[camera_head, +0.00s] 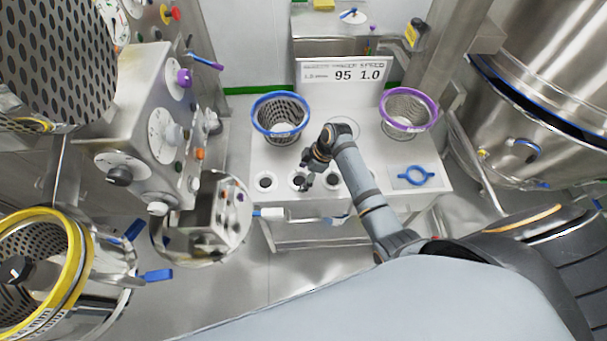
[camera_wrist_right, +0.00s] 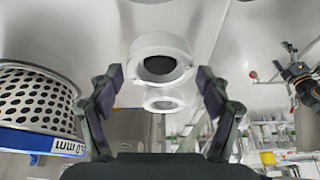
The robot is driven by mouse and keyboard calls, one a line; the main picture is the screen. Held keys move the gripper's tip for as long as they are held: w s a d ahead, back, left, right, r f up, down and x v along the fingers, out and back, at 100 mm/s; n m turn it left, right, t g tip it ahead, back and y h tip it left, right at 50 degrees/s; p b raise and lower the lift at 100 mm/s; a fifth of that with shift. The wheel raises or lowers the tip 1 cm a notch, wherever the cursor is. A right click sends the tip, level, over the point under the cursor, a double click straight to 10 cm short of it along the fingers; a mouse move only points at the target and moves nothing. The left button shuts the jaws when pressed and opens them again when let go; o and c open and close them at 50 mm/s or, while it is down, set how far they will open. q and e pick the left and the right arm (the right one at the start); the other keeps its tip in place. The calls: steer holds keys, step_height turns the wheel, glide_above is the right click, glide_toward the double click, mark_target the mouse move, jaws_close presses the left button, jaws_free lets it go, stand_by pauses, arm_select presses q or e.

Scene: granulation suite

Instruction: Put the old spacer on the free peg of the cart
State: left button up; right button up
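White ring-shaped spacers with dark centres stand in a row along the front of the cart (camera_head: 345,220). One is at the left end (camera_head: 265,182), one is beside my right gripper (camera_head: 308,183), and another is just right of it (camera_head: 331,180). I cannot tell which is the old one, and no bare peg is clear. In the right wrist view my right gripper (camera_wrist_right: 160,90) is open. Its fingers are spread on both sides of a white spacer (camera_wrist_right: 144,47), with narrow gaps showing. Another white ring (camera_wrist_right: 163,104) lies beyond it. My left gripper is not in view.
A blue-rimmed basket (camera_head: 279,104) and a purple-rimmed basket (camera_head: 409,96) stand at the cart's back. A control panel machine (camera_head: 160,130) stands left, a steel vessel (camera_head: 545,60) right. A sign (camera_head: 343,73) stands behind.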

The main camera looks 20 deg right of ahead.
steer(key=shift+o, duration=1.2)
steer(key=v, duration=1.2)
steer(key=shift+s, duration=0.1)
